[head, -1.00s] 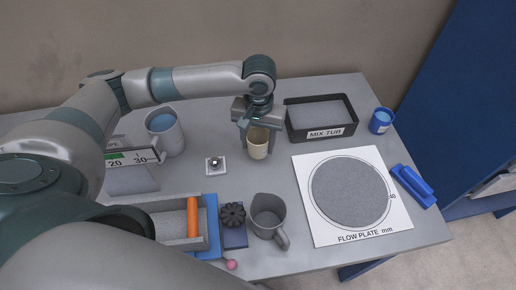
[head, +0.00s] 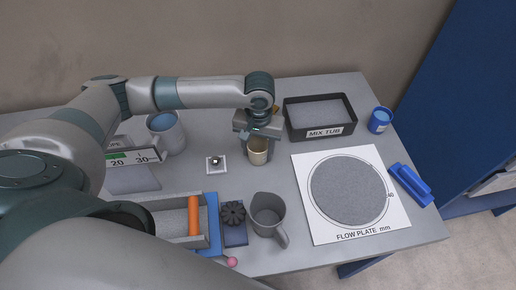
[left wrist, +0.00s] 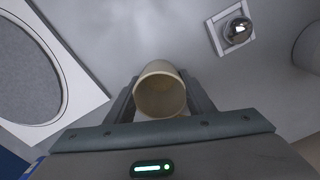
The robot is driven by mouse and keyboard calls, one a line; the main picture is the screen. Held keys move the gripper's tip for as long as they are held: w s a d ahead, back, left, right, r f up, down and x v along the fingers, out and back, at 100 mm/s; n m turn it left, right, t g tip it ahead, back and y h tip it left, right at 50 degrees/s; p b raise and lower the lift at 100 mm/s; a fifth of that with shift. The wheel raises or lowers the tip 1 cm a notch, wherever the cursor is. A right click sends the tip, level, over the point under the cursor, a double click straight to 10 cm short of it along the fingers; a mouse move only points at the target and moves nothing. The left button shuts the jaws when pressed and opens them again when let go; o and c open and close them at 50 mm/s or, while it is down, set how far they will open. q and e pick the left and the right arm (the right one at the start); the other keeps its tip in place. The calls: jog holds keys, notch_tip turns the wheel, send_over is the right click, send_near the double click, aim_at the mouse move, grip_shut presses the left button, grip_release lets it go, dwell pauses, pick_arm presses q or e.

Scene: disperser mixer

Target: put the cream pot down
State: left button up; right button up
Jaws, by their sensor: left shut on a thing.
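The cream pot (head: 257,154) is a small open cup, about upright, near the middle of the grey table in the head view. My left gripper (head: 257,146) is above it and shut on it, one finger on each side. In the left wrist view, the cream pot (left wrist: 160,94) sits between the two fingers of the left gripper (left wrist: 160,100), its open mouth towards the camera and its inside looking empty. Its base is hidden, so I cannot tell whether it touches the table. My right gripper is not in view.
The black mix tub (head: 320,130) is right of the pot, the flow plate (head: 308,222) front right. A small white square with a metal knob (head: 216,164) lies left. A grey jug (head: 268,216) stands in front. Bare table lies between them.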

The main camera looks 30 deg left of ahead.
pick_arm(q)
jog(key=o, duration=1.3)
jog(key=shift+f, duration=0.1)
jog(key=shift+r, duration=0.4)
jog(key=shift+d+r+b, duration=0.1)
jog(key=shift+r+b, duration=1.25)
jog(key=shift+r, duration=4.4)
